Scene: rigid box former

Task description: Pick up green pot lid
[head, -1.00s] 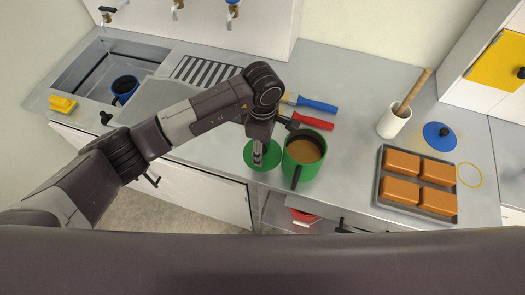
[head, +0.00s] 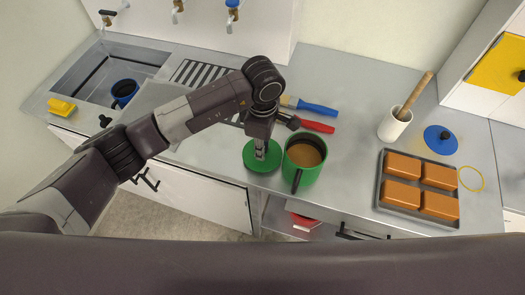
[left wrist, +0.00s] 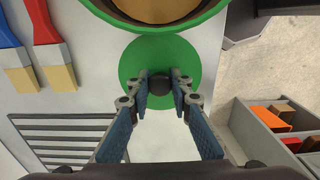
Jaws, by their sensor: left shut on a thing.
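The green pot lid (head: 250,165) is a round green disc with a dark knob, just left of the green pot (head: 303,170) with brown contents. It also shows in the left wrist view (left wrist: 133,60), below the pot's rim (left wrist: 190,22). My left gripper (head: 260,156) points down over the lid. In the left wrist view its fingertips (left wrist: 160,83) are on both sides of the dark knob and shut on it. Whether the lid is touching the counter cannot be told. My right gripper is not in view.
Brushes with blue (head: 317,107) and red (head: 317,127) handles lie behind the pot. A tray of brown loaves (head: 405,213), a white mortar (head: 394,123) and a blue lid (head: 440,139) are to the right. The sink (head: 85,75) is at left. The counter's front edge is close.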

